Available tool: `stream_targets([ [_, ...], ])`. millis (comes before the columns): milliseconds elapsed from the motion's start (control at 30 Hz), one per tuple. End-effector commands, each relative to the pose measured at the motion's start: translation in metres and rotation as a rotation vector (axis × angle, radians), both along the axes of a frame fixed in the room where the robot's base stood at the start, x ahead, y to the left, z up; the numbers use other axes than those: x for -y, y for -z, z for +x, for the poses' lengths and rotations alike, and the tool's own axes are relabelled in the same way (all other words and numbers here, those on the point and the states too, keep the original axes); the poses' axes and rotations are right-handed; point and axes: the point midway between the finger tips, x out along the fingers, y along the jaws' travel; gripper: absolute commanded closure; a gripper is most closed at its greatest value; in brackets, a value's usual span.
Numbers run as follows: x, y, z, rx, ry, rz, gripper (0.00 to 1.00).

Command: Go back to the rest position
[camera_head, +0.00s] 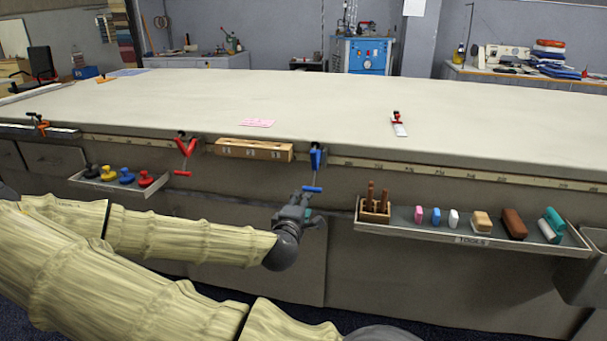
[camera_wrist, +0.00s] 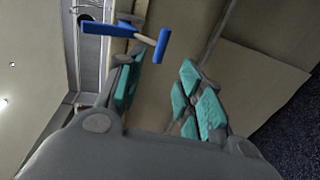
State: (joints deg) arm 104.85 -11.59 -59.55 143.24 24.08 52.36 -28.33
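My gripper (camera_head: 306,203) is in front of the table's front side, just below the blue clamp (camera_head: 316,157) that hangs on the table edge. In the wrist view my gripper (camera_wrist: 160,85) has its teal-padded fingers spread apart with nothing between them. The blue clamp also shows in the wrist view (camera_wrist: 108,30), with its blue crossbar (camera_wrist: 163,46) beyond the fingertips. The gripper looks close to the crossbar; I see a gap in the wrist view. My arm reaches in from the lower left.
The long cloth table (camera_head: 250,95) has a wooden block (camera_head: 254,150) at its edge. A red clamp (camera_head: 185,147) hangs left of the gripper. A tray of knobs (camera_head: 120,188) is on the left; a tools tray (camera_head: 470,239) sticks out on the right.

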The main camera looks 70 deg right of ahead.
Motion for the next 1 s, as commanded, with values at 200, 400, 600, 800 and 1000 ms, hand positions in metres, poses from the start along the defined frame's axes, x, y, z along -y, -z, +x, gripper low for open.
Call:
stream_targets([
  [200,-0.001,0.000,0.000,0.000,0.000,0.000,0.63],
  [400,-0.001,0.000,0.000,0.000,0.000,0.000,0.63],
  [600,-0.001,0.000,0.000,0.000,0.000,0.000,0.63],
  [800,-0.009,0.029,-0.001,-0.007,0.001,0.064,0.63],
  [1000,-0.048,0.125,-0.007,-0.023,0.010,0.282,0.63],
])
